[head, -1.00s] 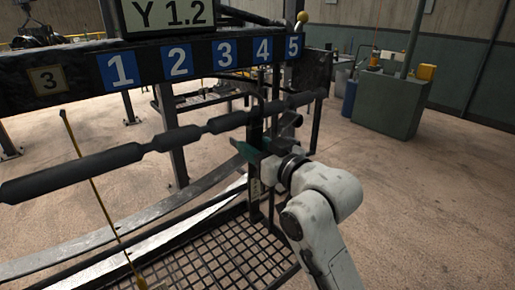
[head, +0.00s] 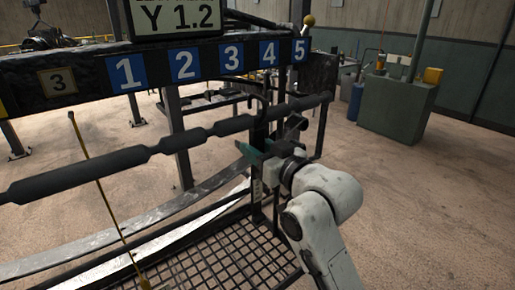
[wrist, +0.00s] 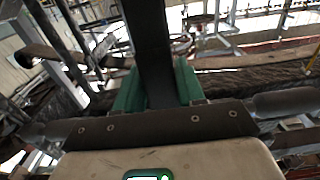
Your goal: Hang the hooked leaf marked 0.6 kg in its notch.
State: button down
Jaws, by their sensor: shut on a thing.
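My gripper (head: 256,152), with green fingers, is beside the notched dark bar at right centre in the head view. In the wrist view its two green fingers (wrist: 157,88) are shut on a flat dark strip, the hooked leaf (wrist: 150,40). In the head view the leaf (head: 258,132) stands roughly upright, with a curved hook at its top by the bar. A small pale tag (head: 257,189) shows low on it; its mark is too small to read. The bar (head: 110,162) has narrow necks between thick parts. I cannot tell whether the hook touches the bar.
Blue number plates 1 to 5 (head: 185,65) run along the beam above the bar. A yellow thin rod (head: 95,185) stands at left. A wire mesh tray (head: 225,258) and long pale curved strips (head: 150,222) lie below. Open floor (head: 430,210) is at right.

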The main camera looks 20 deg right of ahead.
jog(key=shift+f+b, duration=0.85)
jog(key=shift+f, duration=0.25)
jog(key=c, duration=0.9)
grip_release()
jog(key=o, duration=0.3)
jog(key=shift+f, duration=0.2)
jog(key=v, duration=1.6)
jog(key=shift+r+b, duration=0.3)
jog(key=shift+b, duration=0.15)
